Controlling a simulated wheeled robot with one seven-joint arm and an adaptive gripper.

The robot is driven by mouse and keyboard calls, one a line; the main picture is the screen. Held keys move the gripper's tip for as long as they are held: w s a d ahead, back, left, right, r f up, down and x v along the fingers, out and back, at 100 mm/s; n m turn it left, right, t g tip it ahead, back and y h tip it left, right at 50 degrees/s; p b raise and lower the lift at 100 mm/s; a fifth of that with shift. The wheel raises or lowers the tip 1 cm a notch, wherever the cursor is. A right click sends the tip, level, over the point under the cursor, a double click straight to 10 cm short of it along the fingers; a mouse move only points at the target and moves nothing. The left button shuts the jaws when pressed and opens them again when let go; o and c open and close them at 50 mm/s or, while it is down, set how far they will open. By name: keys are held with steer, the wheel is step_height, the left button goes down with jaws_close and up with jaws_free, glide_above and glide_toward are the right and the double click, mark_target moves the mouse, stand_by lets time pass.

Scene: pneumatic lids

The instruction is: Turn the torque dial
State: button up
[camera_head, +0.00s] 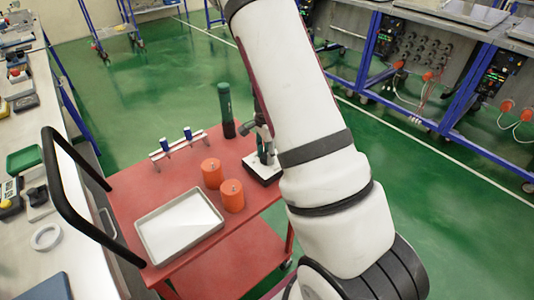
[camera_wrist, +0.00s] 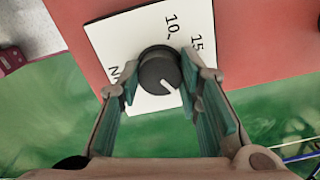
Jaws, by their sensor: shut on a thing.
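The torque dial (camera_wrist: 158,68) is a round black knob with a white pointer line. It sits on a white scale plate (camera_wrist: 118,45) marked 10 and 15, with part of a letter label at the left. The pointer aims to the lower right in the wrist view. My gripper (camera_wrist: 160,84) has one green-padded finger on each side of the knob and is shut on it. In the head view my gripper (camera_head: 262,132) reaches down over the plate (camera_head: 254,164) at the right edge of the red cart, and the knob is mostly hidden there.
The red cart (camera_head: 165,190) also holds a green-and-black cylinder (camera_head: 225,105), a small rack with blue-and-white pieces (camera_head: 178,146), two orange cylinders (camera_head: 211,173) and a grey tray (camera_head: 180,226). The cart's black handle (camera_head: 60,200) is at the left. A cluttered bench stands beyond it.

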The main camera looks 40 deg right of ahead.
steer(key=o, duration=1.1)
steer(key=shift+o, duration=0.2)
step_height(320, 180, up, 12)
stand_by(0.3)
